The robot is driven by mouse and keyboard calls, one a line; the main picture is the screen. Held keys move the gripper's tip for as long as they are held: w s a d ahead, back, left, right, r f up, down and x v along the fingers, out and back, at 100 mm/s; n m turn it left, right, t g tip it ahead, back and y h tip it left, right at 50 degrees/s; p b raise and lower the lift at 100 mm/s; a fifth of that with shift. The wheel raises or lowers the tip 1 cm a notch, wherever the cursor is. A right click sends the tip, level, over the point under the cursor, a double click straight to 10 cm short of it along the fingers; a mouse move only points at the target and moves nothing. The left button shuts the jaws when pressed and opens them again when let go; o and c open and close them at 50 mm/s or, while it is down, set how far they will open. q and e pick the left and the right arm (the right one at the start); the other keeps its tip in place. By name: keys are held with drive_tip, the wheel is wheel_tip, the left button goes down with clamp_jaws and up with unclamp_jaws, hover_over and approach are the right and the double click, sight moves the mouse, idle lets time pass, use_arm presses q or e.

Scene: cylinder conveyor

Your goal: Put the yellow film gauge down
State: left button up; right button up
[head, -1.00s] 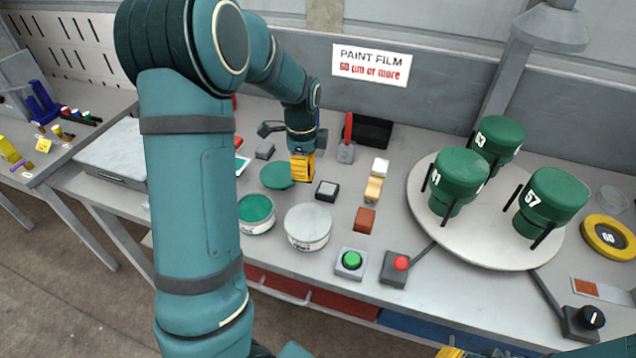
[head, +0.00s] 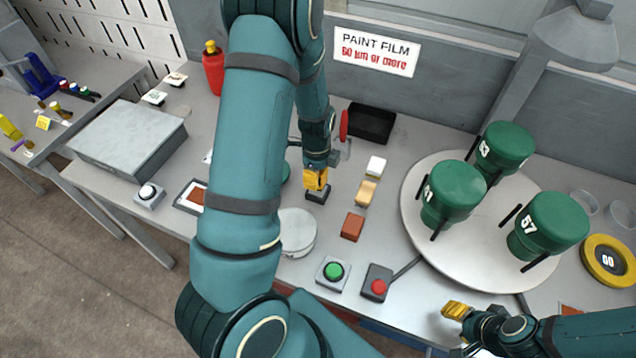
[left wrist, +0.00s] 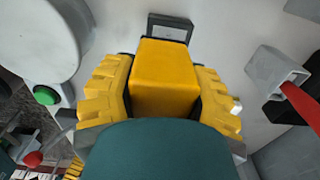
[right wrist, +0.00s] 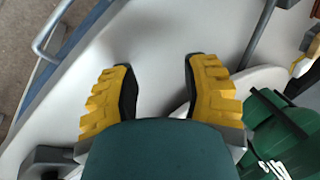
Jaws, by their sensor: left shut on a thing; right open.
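The yellow film gauge (left wrist: 165,78) is a yellow block between the fingers of my left gripper (left wrist: 165,95) in the left wrist view. My right gripper (right wrist: 155,90) is open and empty over bare bench. In the head view the right gripper (head: 456,310) is at the front edge.
A white round can (head: 298,232) stands just in front of the left gripper. White, tan and brown blocks (head: 352,226) lie to its right. Green (head: 333,270) and red (head: 378,287) buttons sit near the front edge. A turntable (head: 425,250) bears several green cups (head: 456,190).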

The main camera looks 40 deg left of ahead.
use_arm(q)
wheel_tip(320, 180, down, 4)
drive_tip(key=shift+r, duration=0.25)
drive_tip(key=shift+w+f, duration=0.1)
drive_tip(key=shift+f, duration=0.2)
drive_tip(key=shift+f+b, duration=0.15)
drive_tip(key=shift+b, duration=0.15)
drive_tip(key=o, duration=1)
wheel_tip(320, 180, up, 12)
drive_tip(key=shift+r+p, duration=0.2)
drive_tip(key=shift+p, duration=0.35)
